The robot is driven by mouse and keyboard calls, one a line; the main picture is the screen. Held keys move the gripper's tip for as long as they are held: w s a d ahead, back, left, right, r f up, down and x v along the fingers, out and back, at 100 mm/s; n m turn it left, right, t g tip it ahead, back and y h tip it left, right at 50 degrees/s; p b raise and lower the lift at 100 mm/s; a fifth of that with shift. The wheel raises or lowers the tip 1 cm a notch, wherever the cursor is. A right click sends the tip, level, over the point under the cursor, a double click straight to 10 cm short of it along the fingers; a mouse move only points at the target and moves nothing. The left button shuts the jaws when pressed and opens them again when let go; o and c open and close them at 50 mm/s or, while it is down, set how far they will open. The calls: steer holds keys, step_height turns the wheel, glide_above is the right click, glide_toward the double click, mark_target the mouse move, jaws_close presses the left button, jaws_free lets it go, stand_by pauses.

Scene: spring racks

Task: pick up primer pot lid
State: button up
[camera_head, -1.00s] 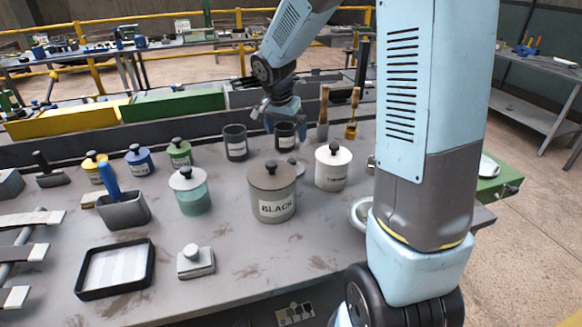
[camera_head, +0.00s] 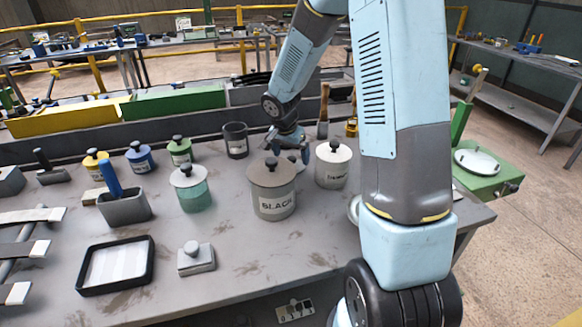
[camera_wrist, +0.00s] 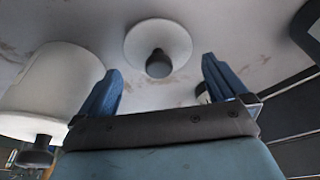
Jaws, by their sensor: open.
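In the wrist view a loose pale round lid (camera_wrist: 158,35) with a dark knob lies on the bench, seemingly the primer pot lid. My gripper (camera_wrist: 160,66) is open and empty, one blue finger on each side of the knob in the picture; I cannot tell the remaining gap. In the head view my gripper (camera_head: 290,153) is low behind the pot marked BLACK (camera_head: 272,190) and mostly hides the lid. A white pot (camera_head: 333,165) with a knobbed lid stands just right of it, its label too small to read; it looks close to one finger in the wrist view.
A teal-and-white jar (camera_head: 190,188), blue-handled bin (camera_head: 123,205), black tray (camera_head: 115,266) and small knobbed block (camera_head: 196,258) stand nearer. The front middle of the bench is clear.

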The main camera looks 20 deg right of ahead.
steer(key=shift+x, duration=1.5)
steer(key=shift+s, duration=0.1)
steer(key=shift+c, duration=0.5)
steer(key=c, duration=0.6)
steer(key=shift+c, duration=0.2)
